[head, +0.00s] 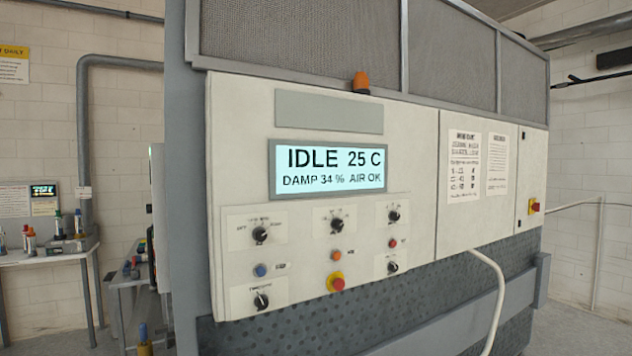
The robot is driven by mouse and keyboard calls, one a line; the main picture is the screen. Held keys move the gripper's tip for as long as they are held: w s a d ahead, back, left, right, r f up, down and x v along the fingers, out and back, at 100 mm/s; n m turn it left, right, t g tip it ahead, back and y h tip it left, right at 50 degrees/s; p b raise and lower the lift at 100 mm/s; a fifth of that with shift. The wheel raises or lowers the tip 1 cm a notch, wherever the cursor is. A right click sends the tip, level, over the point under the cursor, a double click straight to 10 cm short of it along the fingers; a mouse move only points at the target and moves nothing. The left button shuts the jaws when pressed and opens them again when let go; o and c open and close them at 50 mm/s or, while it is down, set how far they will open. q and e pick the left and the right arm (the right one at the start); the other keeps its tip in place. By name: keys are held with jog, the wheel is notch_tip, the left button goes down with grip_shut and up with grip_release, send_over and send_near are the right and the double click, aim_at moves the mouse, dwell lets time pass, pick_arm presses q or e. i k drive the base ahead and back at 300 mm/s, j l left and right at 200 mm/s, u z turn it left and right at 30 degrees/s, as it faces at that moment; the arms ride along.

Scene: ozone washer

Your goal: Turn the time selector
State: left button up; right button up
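The control panel (310,245) is on the front of a large grey machine. Several black rotary knobs sit on it: one at upper left (260,233), one at upper middle (336,224), one at upper right (394,216), one at lower right (392,266) and one at lower left (261,300). Their small labels are too blurred to tell surely which is the time selector. The display (330,168) above reads IDLE 25 C, DAMP 34 %, AIR OK. Neither of my grippers is in view.
A white hose (497,300) hangs at right. A bench (50,255) stands at left.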

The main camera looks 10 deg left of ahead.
aim_at(337, 223)
jog(key=l+z, duration=0.1)
jog(key=l, duration=0.35)
jog(key=i+l+z, duration=0.1)
jog(key=l, duration=0.4)
jog(key=i+l, duration=0.15)
jog(key=l, duration=0.3)
jog(key=i+l+z, duration=0.15)
jog(key=l, duration=0.3)
